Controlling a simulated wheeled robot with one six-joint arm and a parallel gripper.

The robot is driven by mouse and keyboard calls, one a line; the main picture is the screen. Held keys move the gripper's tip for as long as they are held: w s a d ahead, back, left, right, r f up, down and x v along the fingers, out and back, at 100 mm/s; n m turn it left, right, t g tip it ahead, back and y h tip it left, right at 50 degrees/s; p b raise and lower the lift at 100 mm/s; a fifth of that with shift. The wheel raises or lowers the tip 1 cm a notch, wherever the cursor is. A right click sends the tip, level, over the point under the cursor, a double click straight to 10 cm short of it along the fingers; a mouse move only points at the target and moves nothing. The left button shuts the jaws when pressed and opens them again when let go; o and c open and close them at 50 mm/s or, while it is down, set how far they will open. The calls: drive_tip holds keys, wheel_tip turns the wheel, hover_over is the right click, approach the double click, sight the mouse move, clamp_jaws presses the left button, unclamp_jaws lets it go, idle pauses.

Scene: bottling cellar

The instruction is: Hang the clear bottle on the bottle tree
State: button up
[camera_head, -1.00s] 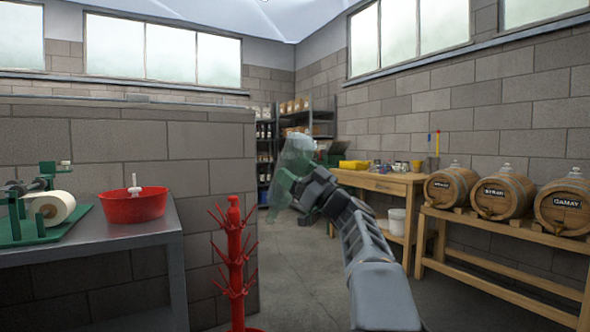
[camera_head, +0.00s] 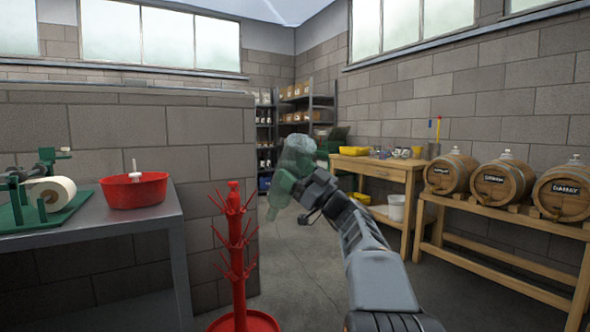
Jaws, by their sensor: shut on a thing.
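A clear, slightly greenish bottle (camera_head: 297,156) is held up in the air in front of me, tilted, with its broad end up and its narrower end pointing down and to the left. My gripper (camera_head: 296,180) is shut on it around its middle; the fingers are partly hidden by the glass and the wrist. The red bottle tree (camera_head: 237,246) stands upright on the floor to the left of the bottle, with several upward-slanting pegs and a round base. I see no bottles on its pegs. The bottle appears apart from the tree.
At left, a grey metal table (camera_head: 166,226) bears a red basin (camera_head: 134,192) and a green device with a white roll (camera_head: 49,192). A wooden workbench (camera_head: 384,176) and a rack (camera_head: 463,213) with several barrels stand at right. Floor (camera_head: 300,270) between is clear.

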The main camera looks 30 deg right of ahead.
sight(287, 196)
drive_tip(key=shift+f, duration=1.9)
drive_tip(key=shift+f, duration=2.05)
drive_tip(key=shift+f, duration=0.1)
drive_tip(key=shift+f, duration=1.65)
drive_tip(key=shift+w, duration=0.15)
